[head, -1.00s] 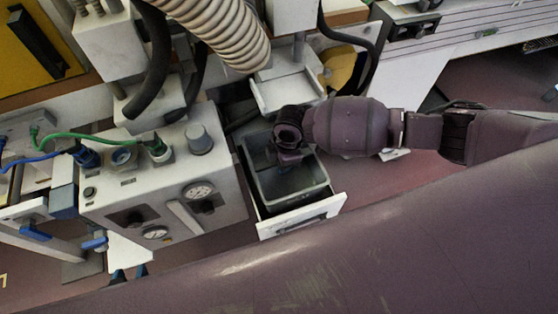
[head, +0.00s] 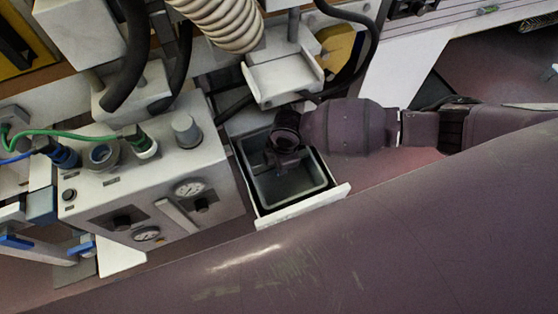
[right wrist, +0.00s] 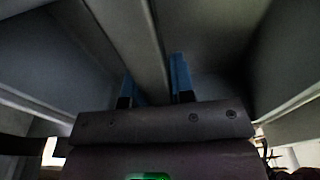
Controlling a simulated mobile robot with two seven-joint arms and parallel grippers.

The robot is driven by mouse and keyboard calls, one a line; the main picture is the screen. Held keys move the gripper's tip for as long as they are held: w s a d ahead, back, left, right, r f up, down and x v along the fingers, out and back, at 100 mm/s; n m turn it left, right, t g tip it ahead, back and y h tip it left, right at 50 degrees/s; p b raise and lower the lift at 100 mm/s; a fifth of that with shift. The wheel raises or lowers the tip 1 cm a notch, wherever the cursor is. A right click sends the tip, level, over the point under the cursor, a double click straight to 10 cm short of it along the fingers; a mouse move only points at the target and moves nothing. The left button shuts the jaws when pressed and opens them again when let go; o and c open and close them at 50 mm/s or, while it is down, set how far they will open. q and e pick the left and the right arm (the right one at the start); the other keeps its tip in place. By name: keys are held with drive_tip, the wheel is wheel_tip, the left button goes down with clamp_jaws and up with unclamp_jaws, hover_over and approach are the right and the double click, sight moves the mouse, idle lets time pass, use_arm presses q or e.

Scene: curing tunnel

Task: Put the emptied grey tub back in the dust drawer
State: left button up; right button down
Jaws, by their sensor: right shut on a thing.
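The grey tub (head: 308,182) is inside the outline of the open dust drawer (head: 305,206), and its visible floor looks bare. The drawer's white front edge shows at the near side. My right gripper (head: 287,160) reaches down over the tub's far part; its fingertips are hidden in the head view. In the right wrist view, the blue fingers of this gripper (right wrist: 155,85) are shut on a grey upright part of the tub (right wrist: 140,45). I cannot tell whether the tub rests on the drawer floor. My left gripper is not in view.
A white control box (head: 160,185) with gauges and knobs stands just left of the drawer. A white bracket tray (head: 285,78) hangs just behind it, below a ribbed hose (head: 225,22). Black hoses and a green cable run nearby. A purple surface fills the near foreground.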

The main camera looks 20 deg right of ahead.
idle(0.3)
drive_tip(key=shift+f, duration=0.35)
drive_tip(key=c, duration=0.9)
unclamp_jaws()
